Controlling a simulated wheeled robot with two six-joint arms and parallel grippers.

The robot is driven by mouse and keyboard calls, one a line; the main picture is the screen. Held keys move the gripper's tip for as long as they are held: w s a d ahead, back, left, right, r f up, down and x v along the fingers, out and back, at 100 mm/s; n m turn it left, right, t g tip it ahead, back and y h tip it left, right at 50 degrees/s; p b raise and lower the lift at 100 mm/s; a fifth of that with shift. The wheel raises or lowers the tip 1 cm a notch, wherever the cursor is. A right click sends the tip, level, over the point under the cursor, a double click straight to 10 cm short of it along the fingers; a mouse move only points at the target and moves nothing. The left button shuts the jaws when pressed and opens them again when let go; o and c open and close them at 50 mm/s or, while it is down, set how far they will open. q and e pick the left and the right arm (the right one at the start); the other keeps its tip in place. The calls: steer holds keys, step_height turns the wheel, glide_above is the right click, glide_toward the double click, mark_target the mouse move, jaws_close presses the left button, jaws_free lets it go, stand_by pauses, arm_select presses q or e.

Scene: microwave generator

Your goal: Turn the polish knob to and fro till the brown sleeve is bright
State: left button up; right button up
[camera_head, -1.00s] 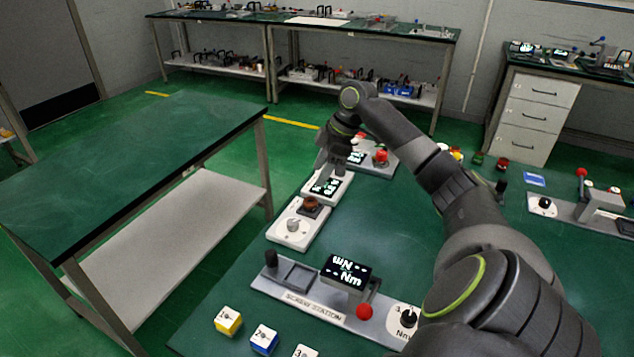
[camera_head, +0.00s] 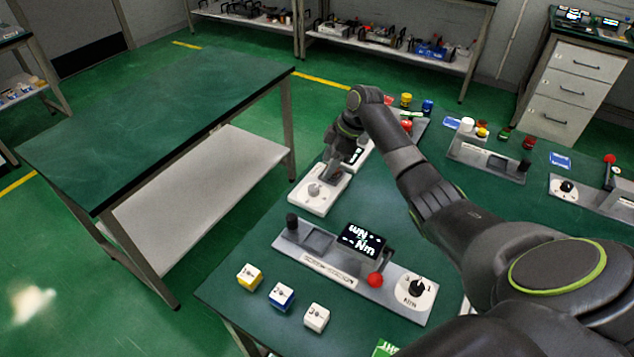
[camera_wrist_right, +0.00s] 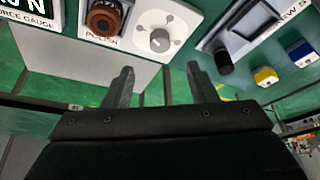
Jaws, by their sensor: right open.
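The white polish station (camera_head: 322,203) is on the near left edge of the green table, with its pale round polish knob (camera_head: 314,190). In the right wrist view the knob (camera_wrist_right: 159,40) shows a dark pointer and printed marks around it. The brown sleeve (camera_wrist_right: 103,19) sits in a dark holder on the same station and still looks brown. My right gripper (camera_head: 335,173) is open and empty, over the sleeve end of the station, and hides the sleeve in the head view. Its fingers (camera_wrist_right: 160,75) show apart from the knob in the wrist view. My left gripper is out of view.
The force gauge (camera_head: 358,153) stands just behind the polish station. The screw station (camera_head: 330,268) with a red ball lever is in front, with yellow (camera_head: 249,277), blue (camera_head: 281,296) and white (camera_head: 316,318) blocks nearer.

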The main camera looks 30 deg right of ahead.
mark_target(314, 187)
steer(key=x, duration=0.9)
steer(key=shift+f, duration=0.25)
steer(key=c, duration=1)
steer(key=shift+r+p, duration=0.1)
steer(key=shift+p, duration=0.25)
